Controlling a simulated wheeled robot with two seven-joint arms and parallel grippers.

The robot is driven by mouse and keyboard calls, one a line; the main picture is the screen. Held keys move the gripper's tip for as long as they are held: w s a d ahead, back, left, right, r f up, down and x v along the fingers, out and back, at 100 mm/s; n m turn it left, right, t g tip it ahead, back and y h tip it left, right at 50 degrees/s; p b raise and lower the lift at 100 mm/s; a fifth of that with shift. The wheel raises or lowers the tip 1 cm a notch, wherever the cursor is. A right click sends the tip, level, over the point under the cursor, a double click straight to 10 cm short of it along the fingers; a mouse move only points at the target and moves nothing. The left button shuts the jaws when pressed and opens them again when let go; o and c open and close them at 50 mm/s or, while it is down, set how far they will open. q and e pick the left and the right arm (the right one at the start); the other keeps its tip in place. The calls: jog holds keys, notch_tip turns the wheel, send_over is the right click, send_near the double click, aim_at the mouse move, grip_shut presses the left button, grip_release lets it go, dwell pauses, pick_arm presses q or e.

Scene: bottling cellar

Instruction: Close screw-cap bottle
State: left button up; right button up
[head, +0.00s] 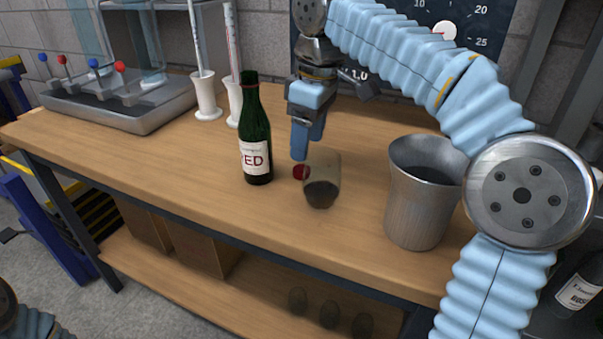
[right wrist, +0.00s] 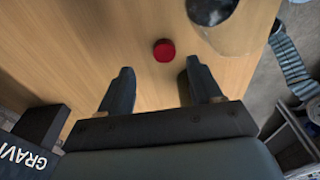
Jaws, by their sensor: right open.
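A dark green bottle (head: 256,135) with a white label in red letters stands upright on the wooden table. No cap shows on its mouth. A red screw cap (head: 300,172) lies on the table to the right of the bottle. My right gripper (head: 302,150) points down just above the cap, partly in front of the area behind it. In the right wrist view, the right gripper (right wrist: 158,88) is open and empty. The red cap (right wrist: 164,50) lies beyond the fingertips, roughly centred between them. My left gripper is not in view.
A metal bucket (head: 413,205) stands farther right. White-based tubes (head: 206,105) and a metal tray with coloured knobs (head: 130,108) stand back left. The table front-left is clear.

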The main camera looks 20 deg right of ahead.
aim_at(301, 168)
jog(key=shift+w+a+f+b, duration=0.15)
jog(key=shift+f+b, duration=0.1)
jog(key=shift+f, duration=0.6)
jog(key=shift+s+a+f+b, duration=0.1)
jog(key=shift+a+f+b, duration=0.1)
jog(key=shift+f, duration=0.65)
jog(key=shift+w+a+f+b, duration=0.15)
jog(key=shift+f+b, duration=0.1)
jog(key=shift+f, duration=0.6)
jog(key=shift+s, duration=0.1)
jog(key=c, duration=1.1)
